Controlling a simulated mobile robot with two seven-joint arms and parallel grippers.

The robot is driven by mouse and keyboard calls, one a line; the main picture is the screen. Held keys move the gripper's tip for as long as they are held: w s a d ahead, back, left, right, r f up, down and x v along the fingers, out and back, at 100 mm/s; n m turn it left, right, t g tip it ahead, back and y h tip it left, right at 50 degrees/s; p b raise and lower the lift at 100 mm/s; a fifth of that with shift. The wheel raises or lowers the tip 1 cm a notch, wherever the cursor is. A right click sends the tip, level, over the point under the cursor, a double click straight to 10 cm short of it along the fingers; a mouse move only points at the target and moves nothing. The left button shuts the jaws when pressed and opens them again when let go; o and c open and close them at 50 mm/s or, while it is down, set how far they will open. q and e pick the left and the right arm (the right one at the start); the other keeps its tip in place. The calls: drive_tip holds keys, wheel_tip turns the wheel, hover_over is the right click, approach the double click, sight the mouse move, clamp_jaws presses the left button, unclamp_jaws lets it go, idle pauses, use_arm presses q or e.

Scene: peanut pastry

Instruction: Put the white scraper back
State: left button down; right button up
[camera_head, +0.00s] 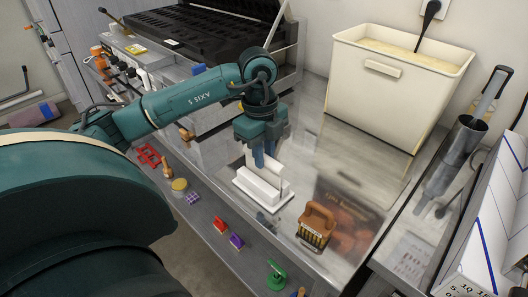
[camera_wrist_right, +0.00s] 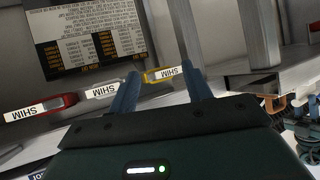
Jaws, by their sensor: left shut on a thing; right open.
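My left gripper (camera_head: 262,161) points down over the steel counter, its blue fingers shut on the white scraper (camera_head: 250,158). The scraper is mostly hidden by the fingers. Right below it is a white block-like holder with a flat base (camera_head: 261,196), standing on the counter. Whether the scraper touches the holder, I cannot tell. My right gripper (camera_wrist_right: 160,88) shows in the right wrist view, with its two blue fingers apart and nothing between them. It is not clearly seen in the head view.
A brown-handled brush-like tool (camera_head: 316,228) stands right of the holder. A large cream bin (camera_head: 385,95) stands behind, with a metal cylinder (camera_head: 463,142) at right. Small coloured items, including a green one (camera_head: 276,276), line the front ledge. A black griddle-like appliance (camera_head: 205,30) is at back left.

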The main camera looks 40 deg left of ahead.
use_arm(q)
drive_tip(key=shift+f, duration=0.2)
use_arm(e)
drive_tip(key=shift+f, duration=0.2)
use_arm(q)
drive_tip(key=c, duration=1.2)
unclamp_jaws()
drive_tip(key=shift+r, duration=0.1)
wheel_tip(320, 180, up, 13)
drive_tip(key=a+p, duration=0.1)
drive_tip(key=shift+p, duration=0.35)
use_arm(e)
drive_tip(key=shift+s+d+r, duration=0.15)
drive_tip(key=shift+d+r, duration=0.05)
drive_tip(key=shift+r, duration=0.15)
use_arm(q)
drive_tip(key=shift+s, duration=0.1)
use_arm(e)
drive_tip(key=shift+r, duration=0.1)
